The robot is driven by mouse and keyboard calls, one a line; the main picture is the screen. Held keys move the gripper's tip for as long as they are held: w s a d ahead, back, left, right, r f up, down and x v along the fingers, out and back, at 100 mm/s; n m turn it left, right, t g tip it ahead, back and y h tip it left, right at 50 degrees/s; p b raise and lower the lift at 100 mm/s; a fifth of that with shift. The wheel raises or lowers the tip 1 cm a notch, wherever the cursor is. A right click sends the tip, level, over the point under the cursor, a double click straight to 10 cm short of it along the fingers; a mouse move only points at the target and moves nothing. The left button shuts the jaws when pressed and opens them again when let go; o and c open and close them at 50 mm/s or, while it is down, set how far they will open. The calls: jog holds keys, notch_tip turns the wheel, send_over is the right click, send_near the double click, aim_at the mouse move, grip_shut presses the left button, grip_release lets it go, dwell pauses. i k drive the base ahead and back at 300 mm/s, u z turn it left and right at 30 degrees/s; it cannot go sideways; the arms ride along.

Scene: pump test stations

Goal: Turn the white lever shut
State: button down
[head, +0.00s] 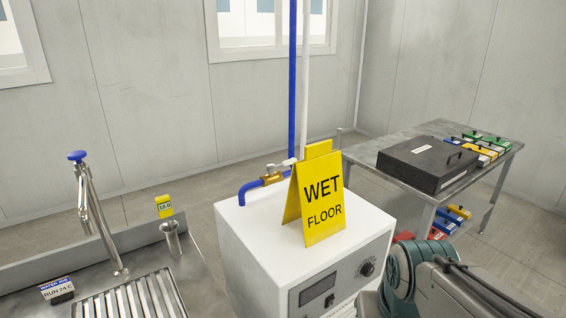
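The white lever (289,162) sits on a brass valve (272,176) at the back of a white machine (246,235). It points to the right, and its right end is close to or behind a yellow wet floor sign (322,202), so I cannot see all of it. A blue pipe (250,188) bends up from the machine's top into the valve's left side. My arm shows at the lower right, but my gripper is not in view.
The folded sign stands on the machine's top, in front of the valve. Right is a steel table (400,140) with a black case (425,163) and several coloured boxes.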

aim_at(271, 168)
jog(key=z, duration=0.05)
jog(key=k, duration=0.6)
jog(key=z, duration=0.25)
jog(key=i, duration=1.5)
jog(key=u, duration=0.4)
